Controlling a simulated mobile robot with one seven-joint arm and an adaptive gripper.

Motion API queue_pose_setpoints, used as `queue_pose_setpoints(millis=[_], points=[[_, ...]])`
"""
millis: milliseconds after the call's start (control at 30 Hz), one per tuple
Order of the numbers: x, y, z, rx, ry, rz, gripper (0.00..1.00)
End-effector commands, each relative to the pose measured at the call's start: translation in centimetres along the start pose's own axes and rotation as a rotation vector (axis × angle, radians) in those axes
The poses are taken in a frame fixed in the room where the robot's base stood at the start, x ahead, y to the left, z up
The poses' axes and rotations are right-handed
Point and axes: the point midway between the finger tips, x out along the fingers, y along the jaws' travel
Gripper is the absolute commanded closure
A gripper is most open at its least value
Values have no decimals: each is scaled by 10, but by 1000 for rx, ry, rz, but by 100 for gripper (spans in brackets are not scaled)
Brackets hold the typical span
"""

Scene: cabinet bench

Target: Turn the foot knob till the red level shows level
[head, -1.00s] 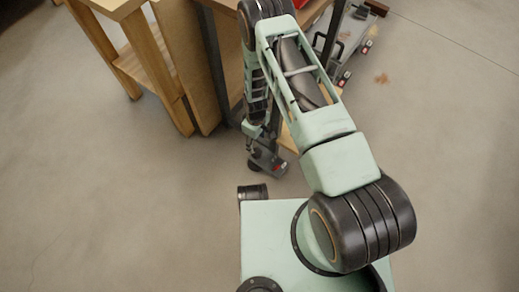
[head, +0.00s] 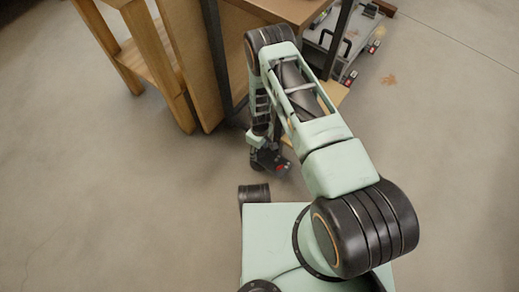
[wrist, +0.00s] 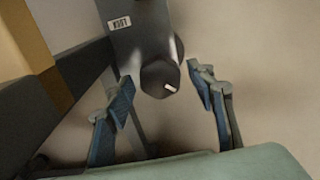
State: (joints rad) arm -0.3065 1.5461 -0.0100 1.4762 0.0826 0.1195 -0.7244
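The foot knob (wrist: 160,78) is dark and faceted, with a short white mark on its face. In the wrist view it sits at the lower end of a dark grey bar. My gripper (wrist: 162,90) is open, with one blue-padded finger on each side of the knob. A gap shows between the right finger and the knob, and another on the left, so the fingers look clear of it. In the head view my gripper (head: 268,160) is low beside the bench, small and dark. I cannot make out the red level in any view.
A small label (wrist: 119,23) is on the bar, too blurred to read. A wooden bench (head: 165,60) with a dark metal leg (head: 216,60) stands close to my arm. A grey wheeled cart (head: 338,50) is behind at the right.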

Motion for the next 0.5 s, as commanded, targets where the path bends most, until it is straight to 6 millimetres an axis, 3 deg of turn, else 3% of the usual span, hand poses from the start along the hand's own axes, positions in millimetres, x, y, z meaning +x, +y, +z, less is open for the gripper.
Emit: queue_pose_setpoints(millis=[33, 333, 500], points=[[0, 0, 0, 0, 0, 0, 57], [0, 0, 0, 0, 0, 0, 89], [0, 0, 0, 9, 0, 0, 89]])
